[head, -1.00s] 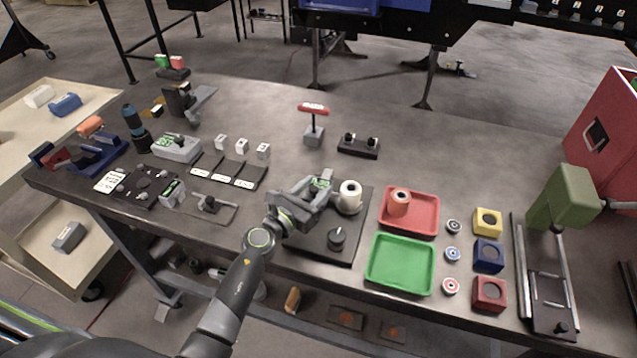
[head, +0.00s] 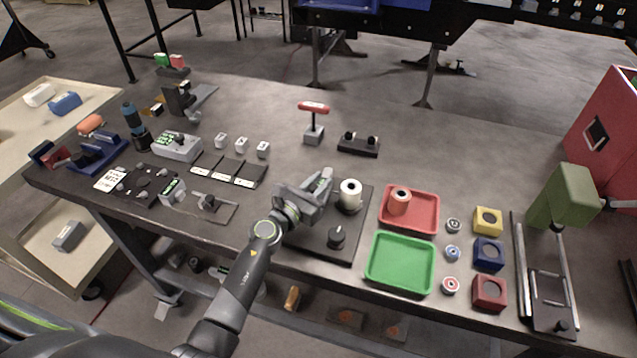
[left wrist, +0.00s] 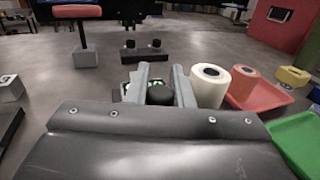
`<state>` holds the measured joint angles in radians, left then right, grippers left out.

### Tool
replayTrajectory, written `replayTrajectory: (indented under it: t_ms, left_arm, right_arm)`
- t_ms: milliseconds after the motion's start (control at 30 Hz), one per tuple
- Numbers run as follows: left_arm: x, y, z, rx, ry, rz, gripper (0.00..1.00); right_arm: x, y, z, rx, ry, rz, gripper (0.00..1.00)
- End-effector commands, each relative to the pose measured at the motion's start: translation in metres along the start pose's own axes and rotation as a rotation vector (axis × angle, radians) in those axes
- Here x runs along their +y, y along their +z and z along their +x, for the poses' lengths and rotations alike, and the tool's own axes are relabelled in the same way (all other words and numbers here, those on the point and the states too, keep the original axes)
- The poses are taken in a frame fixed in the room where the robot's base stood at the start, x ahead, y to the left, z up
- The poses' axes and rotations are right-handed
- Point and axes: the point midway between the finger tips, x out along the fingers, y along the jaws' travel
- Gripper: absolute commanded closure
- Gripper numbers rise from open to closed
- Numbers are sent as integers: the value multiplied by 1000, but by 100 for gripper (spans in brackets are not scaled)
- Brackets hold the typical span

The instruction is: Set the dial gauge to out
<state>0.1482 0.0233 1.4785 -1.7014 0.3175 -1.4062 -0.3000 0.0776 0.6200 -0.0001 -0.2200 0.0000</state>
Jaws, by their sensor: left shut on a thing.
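The dial gauge is mostly hidden behind my left gripper (head: 324,180) in the head view. In the left wrist view a round black knob (left wrist: 160,94) sits between the two grey fingers of my left gripper (left wrist: 160,82), which is shut on it. A bit of green display (left wrist: 125,89) shows just left of the fingers. The knob's pointer and any marks around it cannot be read. My right gripper is in neither view.
A white roll (head: 350,195) stands close right of my left gripper on a black plate (head: 310,241) with a black knob (head: 336,237) in front. Red (head: 424,213) and green (head: 401,264) trays lie further right. A red-topped post (head: 313,120) stands behind.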

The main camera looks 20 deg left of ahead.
Motion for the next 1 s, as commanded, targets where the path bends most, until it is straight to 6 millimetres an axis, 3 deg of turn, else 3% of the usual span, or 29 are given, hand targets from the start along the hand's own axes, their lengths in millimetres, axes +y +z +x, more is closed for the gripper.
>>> replayTrajectory:
  t_ms: [267,467,1000]
  left_arm:
    - [3,-2,-1,1,-27,4,100]
    - [12,-4,-3,0,-113,7,100]
    - [39,-7,-5,-1,-414,6,100]
  right_arm:
    - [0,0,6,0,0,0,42]
    - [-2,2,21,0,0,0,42]
    - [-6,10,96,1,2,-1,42]
